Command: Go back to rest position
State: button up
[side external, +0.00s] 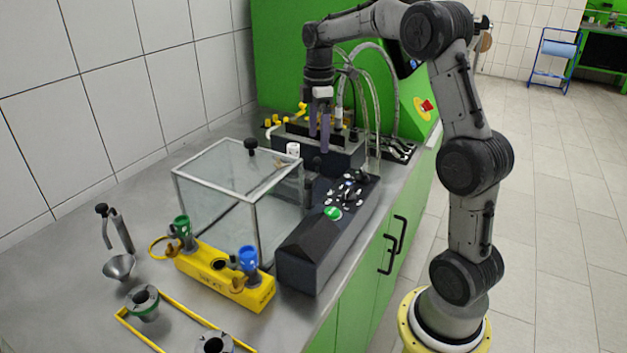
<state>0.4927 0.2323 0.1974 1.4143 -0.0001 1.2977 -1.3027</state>
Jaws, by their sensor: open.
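My gripper (319,134) points down above the back part of the bench. Its two purple-grey fingers are open, and I see nothing held between them. It hangs in front of a dark block with yellow fittings (297,112) and behind the black control box (335,225). From this angle I cannot tell how far the fingertips are from the block. My arm arches up and over from its base at the lower right.
A clear glass box (225,170) with a black knob stands left of the control box. A yellow holder (215,275) with green and blue fittings sits in front. Hoses (385,80) rise behind the gripper. A metal funnel (119,267) stands at the left. The left bench surface is mostly clear.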

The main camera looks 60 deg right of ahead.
jog(key=shift+a, duration=0.1)
jog(key=s+a+r+n+t, duration=0.1)
jog(key=s+a+r+t, duration=0.1)
jog(key=s+a+r, duration=0.4)
jog(key=s+a+r+t, duration=0.15)
jog(key=a+r, duration=0.25)
jog(key=a, duration=0.4)
jog(key=s+a+f+m+t, duration=0.1)
jog(key=s+a+f+m, duration=0.2)
jog(key=s, duration=0.4)
jog(key=s+a+f+m+t, duration=0.1)
jog(key=s+a+f+m, duration=0.2)
jog(key=s+f+m, duration=0.3)
jog(key=shift+s+a+f+m, duration=0.15)
jog(key=shift+s+m, duration=0.45)
